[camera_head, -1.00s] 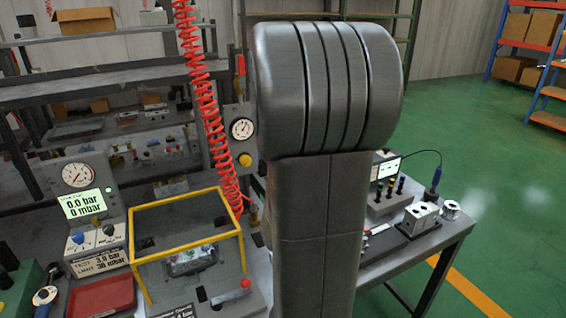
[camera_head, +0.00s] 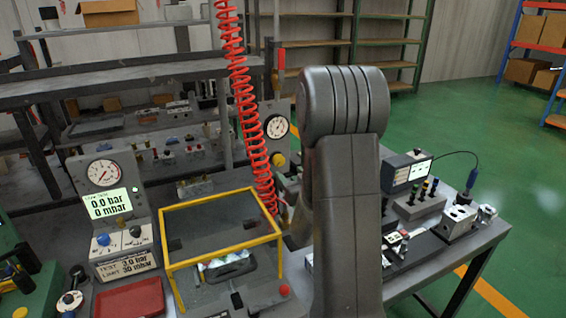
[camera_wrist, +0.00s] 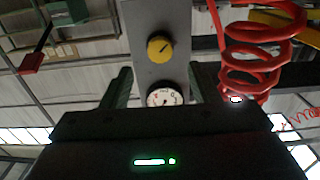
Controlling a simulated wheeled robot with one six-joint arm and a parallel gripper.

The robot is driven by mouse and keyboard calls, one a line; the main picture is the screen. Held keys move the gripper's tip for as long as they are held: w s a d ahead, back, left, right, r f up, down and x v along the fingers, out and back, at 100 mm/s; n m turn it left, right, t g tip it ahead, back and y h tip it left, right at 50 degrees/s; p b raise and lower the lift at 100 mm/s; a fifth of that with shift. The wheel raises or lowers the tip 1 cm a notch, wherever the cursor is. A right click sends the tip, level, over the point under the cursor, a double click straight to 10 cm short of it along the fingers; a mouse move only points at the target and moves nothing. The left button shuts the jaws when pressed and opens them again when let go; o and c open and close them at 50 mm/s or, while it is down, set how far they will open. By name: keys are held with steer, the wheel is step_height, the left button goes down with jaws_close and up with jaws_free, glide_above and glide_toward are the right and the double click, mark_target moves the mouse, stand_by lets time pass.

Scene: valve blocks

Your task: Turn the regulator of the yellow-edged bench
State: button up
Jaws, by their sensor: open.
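A yellow regulator knob (camera_head: 278,160) sits on a grey upright panel below a round white gauge (camera_head: 276,127), behind the yellow-edged guard frame (camera_head: 222,222) of the bench. In the wrist view the picture is upside down: the yellow knob (camera_wrist: 160,48) shows above the gauge (camera_wrist: 166,97). My gripper (camera_wrist: 159,76) is open, with its two dark fingers apart. The gauge shows between the fingers, and the knob shows beyond their tips with nothing touching it. In the head view my arm hides the gripper.
A red coiled hose (camera_head: 250,120) hangs close beside the panel; it also shows right of the fingers in the wrist view (camera_wrist: 262,50). A test unit (camera_head: 118,205) with a display stands left. A second bench (camera_head: 440,262) with metal blocks is right. Green floor is open beyond.

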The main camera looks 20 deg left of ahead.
mark_target(280, 163)
steer(key=p+x, duration=0.1)
steer(key=x, duration=0.6)
steer(key=c, duration=1)
